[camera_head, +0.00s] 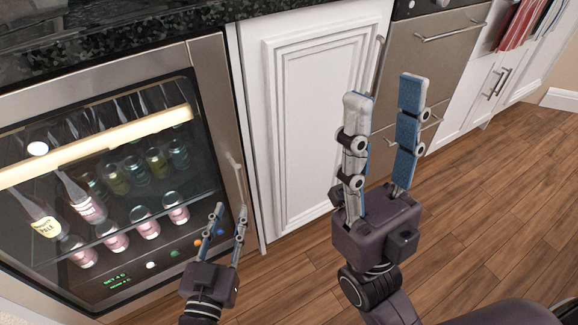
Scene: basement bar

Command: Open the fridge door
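The fridge (211,85) stands at the left under the counter, with a steel frame and a glass door, which looks shut. Bottles and cans show behind the glass. Its upright handle (237,176) is on the right side of the door. My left gripper (230,219) is low in front of the door's right edge, its fingers pointing up and apart, just below the handle; I cannot tell whether it touches. My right gripper (385,95) is larger and nearer, open and empty, its fingers pointing up in front of the white cabinet and steel drawers.
A white panelled cabinet (305,130) stands right of the fridge, then steel drawers (435,60) with bar handles. A dark stone counter (110,35) runs above. Red and grey towels (520,25) hang at the upper right. The wooden floor (490,200) is clear at the right.

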